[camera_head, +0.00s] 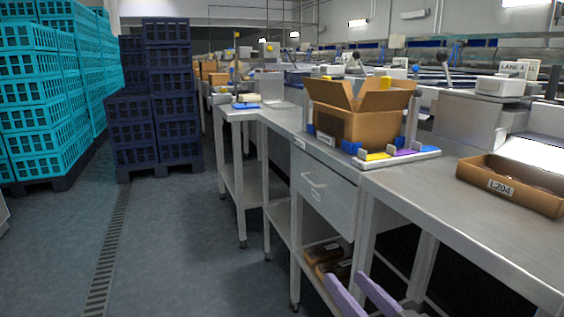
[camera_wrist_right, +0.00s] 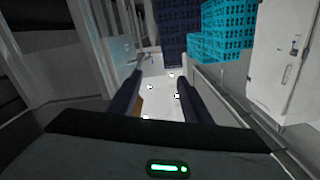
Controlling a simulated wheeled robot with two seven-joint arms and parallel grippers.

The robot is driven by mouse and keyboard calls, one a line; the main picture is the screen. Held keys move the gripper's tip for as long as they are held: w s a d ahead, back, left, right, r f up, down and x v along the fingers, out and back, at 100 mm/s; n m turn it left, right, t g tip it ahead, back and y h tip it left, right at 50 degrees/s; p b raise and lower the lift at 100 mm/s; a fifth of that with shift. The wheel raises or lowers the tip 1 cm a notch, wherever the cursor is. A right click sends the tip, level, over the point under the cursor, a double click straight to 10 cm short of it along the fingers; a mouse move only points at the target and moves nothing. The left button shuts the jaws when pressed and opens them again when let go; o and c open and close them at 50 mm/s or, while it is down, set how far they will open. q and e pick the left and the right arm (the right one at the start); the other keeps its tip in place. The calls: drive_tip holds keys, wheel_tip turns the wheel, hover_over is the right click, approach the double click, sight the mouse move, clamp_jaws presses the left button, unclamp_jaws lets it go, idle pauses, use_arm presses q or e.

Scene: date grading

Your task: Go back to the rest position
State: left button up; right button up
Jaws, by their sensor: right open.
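My right gripper (camera_head: 362,294) shows at the bottom of the head view as two purple fingers, spread apart with nothing between them. It is in front of the steel bench and below the level of its top. In the right wrist view its two dark fingers (camera_wrist_right: 158,100) are apart and empty, with a pale surface beyond them. My left gripper is in neither view.
An open cardboard box (camera_head: 355,125) stands on the steel bench (camera_head: 450,200). A tray labelled L204 (camera_head: 512,187) lies at the right. Brown boxes (camera_head: 322,252) sit on the lower shelf. Dark blue crates (camera_head: 155,100) and turquoise crates (camera_head: 35,95) stand at the left. The left floor is clear.

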drive_tip(key=s+a+f+n+g+h+b, duration=0.1)
drive_tip(key=s+f+g, duration=0.4)
drive_tip(key=s+f, duration=0.6)
drive_tip(key=s+a+f+n+g+h+b, duration=0.1)
drive_tip(key=s+f+g, duration=0.45)
drive_tip(key=f, duration=0.95)
use_arm(q)
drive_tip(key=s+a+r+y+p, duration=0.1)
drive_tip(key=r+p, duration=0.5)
drive_tip(key=p, duration=0.6)
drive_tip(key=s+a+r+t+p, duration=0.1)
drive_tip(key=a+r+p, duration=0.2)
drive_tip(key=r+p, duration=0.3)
drive_tip(key=p, duration=0.5)
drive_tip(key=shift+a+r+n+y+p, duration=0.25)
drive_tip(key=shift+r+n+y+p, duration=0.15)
use_arm(e)
drive_tip(key=s+d+r+t+h, duration=0.1)
drive_tip(key=s+d+r, duration=0.1)
drive_tip(key=r, duration=0.4)
drive_tip(key=s+d+r+m+t+h, duration=0.1)
drive_tip(key=s+d+r, duration=0.2)
drive_tip(key=r, duration=0.3)
drive_tip(key=shift+r, duration=0.4)
drive_tip(key=shift+s+d+t, duration=0.1)
drive_tip(key=shift+t, duration=0.15)
